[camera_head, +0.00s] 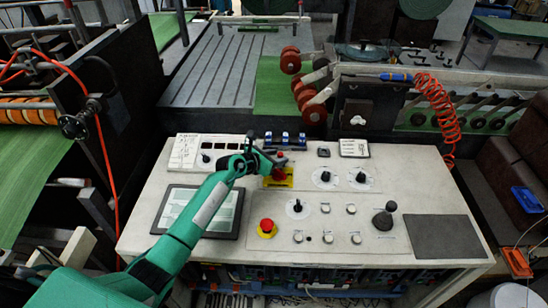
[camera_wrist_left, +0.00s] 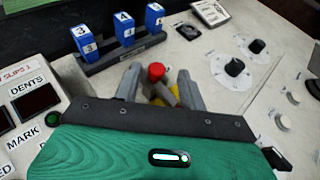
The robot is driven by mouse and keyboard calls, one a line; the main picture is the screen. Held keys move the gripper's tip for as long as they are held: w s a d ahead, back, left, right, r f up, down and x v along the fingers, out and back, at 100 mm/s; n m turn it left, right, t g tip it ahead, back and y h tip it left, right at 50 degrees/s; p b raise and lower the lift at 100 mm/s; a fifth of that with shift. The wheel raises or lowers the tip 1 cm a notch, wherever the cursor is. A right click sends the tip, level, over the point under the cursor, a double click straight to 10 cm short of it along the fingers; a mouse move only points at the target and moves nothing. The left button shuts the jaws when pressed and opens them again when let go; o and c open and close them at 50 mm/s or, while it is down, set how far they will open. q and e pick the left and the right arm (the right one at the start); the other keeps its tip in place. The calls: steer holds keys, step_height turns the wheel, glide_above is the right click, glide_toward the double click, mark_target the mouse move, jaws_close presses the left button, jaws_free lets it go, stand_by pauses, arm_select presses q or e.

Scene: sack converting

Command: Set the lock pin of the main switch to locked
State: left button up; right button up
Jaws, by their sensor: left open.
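The main switch (camera_head: 278,176) is a red handle on a yellow plate, at the upper middle of the sloped console, partly covered by my left gripper. My left gripper (camera_head: 277,158) is open over the switch. In the left wrist view a red cap (camera_wrist_left: 156,72) shows between the two spread fingers, and bits of the yellow plate (camera_wrist_left: 165,97) show below it. I cannot tell whether the fingers touch the cap, whether it is the lock pin, or how the pin is set. My right gripper is not in view.
A red emergency button (camera_head: 267,226), a tablet (camera_head: 190,212), several black knobs and a joystick (camera_head: 383,220) stand on the console (camera_head: 350,248). Blue numbered blocks (camera_wrist_left: 120,30) stand close behind the gripper. A dark pad (camera_head: 443,236) lies at the right.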

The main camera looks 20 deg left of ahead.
arm_select(q)
steer(key=shift+s+a+r, duration=0.15)
steer(key=shift+s+a, duration=0.2)
steer(key=b+v, duration=0.3)
steer(key=v, duration=0.9)
steer(key=shift+s+r+b, duration=0.15)
steer(key=shift+s+b, duration=0.15)
steer(key=shift+s, duration=0.1)
steer(key=shift+a, duration=0.1)
